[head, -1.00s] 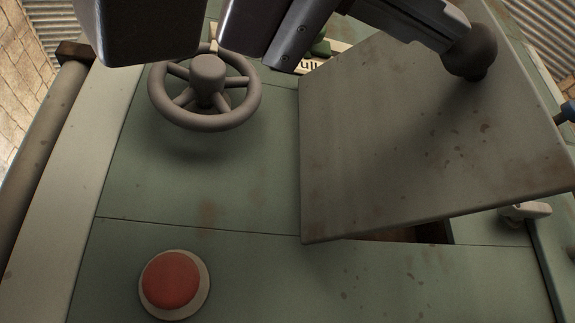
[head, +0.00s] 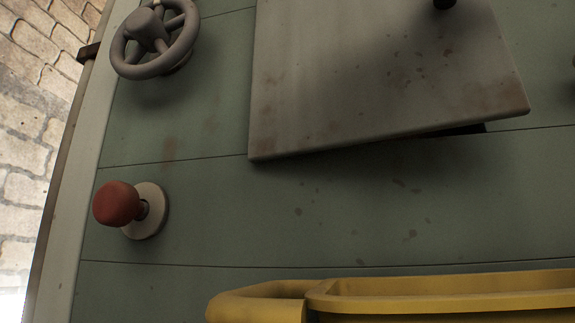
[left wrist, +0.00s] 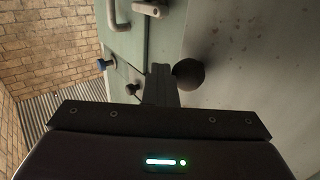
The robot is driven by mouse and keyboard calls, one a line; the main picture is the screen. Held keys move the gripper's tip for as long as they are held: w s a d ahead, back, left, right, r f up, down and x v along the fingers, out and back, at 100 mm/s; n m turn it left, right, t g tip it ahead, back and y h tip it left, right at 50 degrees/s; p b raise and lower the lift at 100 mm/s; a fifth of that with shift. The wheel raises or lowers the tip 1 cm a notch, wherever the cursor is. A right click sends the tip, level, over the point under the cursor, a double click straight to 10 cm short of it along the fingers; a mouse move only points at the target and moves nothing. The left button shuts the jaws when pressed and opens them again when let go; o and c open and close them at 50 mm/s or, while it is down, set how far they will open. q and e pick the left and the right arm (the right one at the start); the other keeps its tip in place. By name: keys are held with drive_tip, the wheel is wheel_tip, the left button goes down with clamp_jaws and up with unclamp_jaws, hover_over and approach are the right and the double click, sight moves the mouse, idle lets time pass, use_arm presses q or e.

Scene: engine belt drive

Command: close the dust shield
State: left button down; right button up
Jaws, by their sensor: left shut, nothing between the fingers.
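The dust shield (head: 385,75) is a flat grey, stained panel on the green machine face. It stands tilted, with a dark gap under its lower right edge. Its dark round knob (head: 445,3) is cut off by the top of the head view. In the left wrist view the shield (left wrist: 255,60) fills the right side and the knob (left wrist: 188,74) shows as a dark ball. My left gripper (left wrist: 162,82) is shut and empty, with its tips close beside the knob; whether they touch it I cannot tell. My right gripper is in neither view.
A grey handwheel (head: 150,38) and a red button (head: 118,204) stick out left of the shield. A yellow rimmed object (head: 430,290) lies along the bottom. In the wrist view a pale lever (left wrist: 150,9) and a blue-ended part (left wrist: 103,65) show.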

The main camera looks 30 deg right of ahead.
use_arm(q)
drive_tip(key=shift+w+d, duration=0.3)
drive_tip(key=shift+d, duration=0.2)
drive_tip(key=shift+w+d, duration=0.25)
drive_tip(key=shift+d, duration=0.25)
drive_tip(key=shift+w+d, duration=0.25)
drive_tip(key=shift+d, duration=0.2)
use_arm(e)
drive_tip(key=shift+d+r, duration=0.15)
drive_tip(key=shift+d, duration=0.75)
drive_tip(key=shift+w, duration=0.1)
use_arm(q)
drive_tip(key=shift+w, duration=0.15)
